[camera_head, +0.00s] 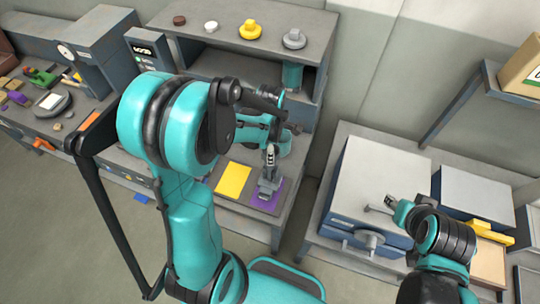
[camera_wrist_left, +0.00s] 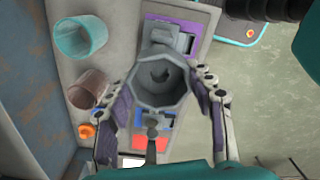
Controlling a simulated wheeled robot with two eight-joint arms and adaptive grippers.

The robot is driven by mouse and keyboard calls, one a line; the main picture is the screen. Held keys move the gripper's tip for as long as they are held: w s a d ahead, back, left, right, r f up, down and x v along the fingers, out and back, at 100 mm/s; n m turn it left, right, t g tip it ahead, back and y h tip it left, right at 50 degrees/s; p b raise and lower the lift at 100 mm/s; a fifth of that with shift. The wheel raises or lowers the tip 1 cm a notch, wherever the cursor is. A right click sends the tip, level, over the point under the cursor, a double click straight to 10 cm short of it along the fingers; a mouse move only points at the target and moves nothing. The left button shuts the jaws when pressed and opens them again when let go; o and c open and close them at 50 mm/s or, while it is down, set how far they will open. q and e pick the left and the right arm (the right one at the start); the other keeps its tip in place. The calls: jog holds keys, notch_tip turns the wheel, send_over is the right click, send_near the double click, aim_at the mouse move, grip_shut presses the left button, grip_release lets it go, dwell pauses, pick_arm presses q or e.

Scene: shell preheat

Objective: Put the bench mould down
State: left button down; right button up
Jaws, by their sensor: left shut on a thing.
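The bench mould (camera_wrist_left: 160,82), a grey, many-sided hollow cup, sits between the fingers of my left gripper (camera_wrist_left: 163,100) in the left wrist view. The fingers are shut on its sides and its open top faces the camera. In the head view my left gripper (camera_head: 270,158) hangs over the bench by a purple pad (camera_head: 273,200); my arm partly hides this spot. Whether the mould touches the bench is unclear. The purple pad also shows in the left wrist view (camera_wrist_left: 198,24), with a grey block (camera_wrist_left: 172,40) on it. My right gripper (camera_head: 380,205) is open over the grey cabinet.
A yellow pad (camera_head: 233,179) lies left of the purple one. A teal cup (camera_wrist_left: 81,37), a brownish cup (camera_wrist_left: 88,88) and an orange knob (camera_wrist_left: 87,130) stand beside the mould. A shelf (camera_head: 300,20) with several small pieces is behind. A grey cabinet (camera_head: 385,175) stands right.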

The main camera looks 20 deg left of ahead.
pick_arm(q)
jog(key=shift+f, duration=1.45)
jog(key=shift+f+b, duration=0.15)
jog(key=shift+b, duration=0.2)
jog(key=c, duration=0.6)
grip_release()
